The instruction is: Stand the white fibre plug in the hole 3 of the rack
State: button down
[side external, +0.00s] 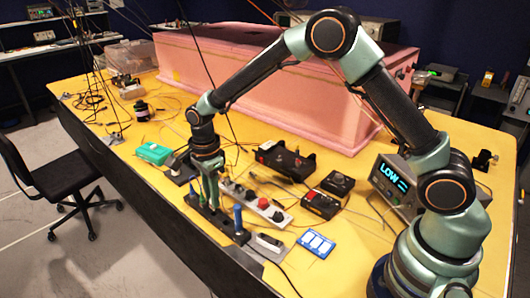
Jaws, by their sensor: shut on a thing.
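The rack (222,226) is a dark strip near the table's front edge, running from upper left to lower right. A blue plug (238,219) stands upright near its right end, and another slim blue piece (192,190) shows near its left end. My gripper (209,176) points down over the left half of the rack. It is shut on a slim pale piece (213,190), which looks like the white fibre plug, held about upright. The plug's lower end is close to the rack; I cannot tell whether it is in a hole. Hole numbers are too small to read.
A grey strip with a red button (263,204) lies just behind the rack. Black boxes (320,204), a green box (154,153) and a blue-white card (316,243) lie around. A pink foam enclosure (290,85) stands behind. A meter reading LOW (392,186) is at right.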

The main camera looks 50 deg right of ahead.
jog(key=shift+f, duration=1.25)
jog(key=c, duration=0.7)
grip_release()
notch_tip(320, 180, up, 11)
jog(key=shift+r, duration=0.55)
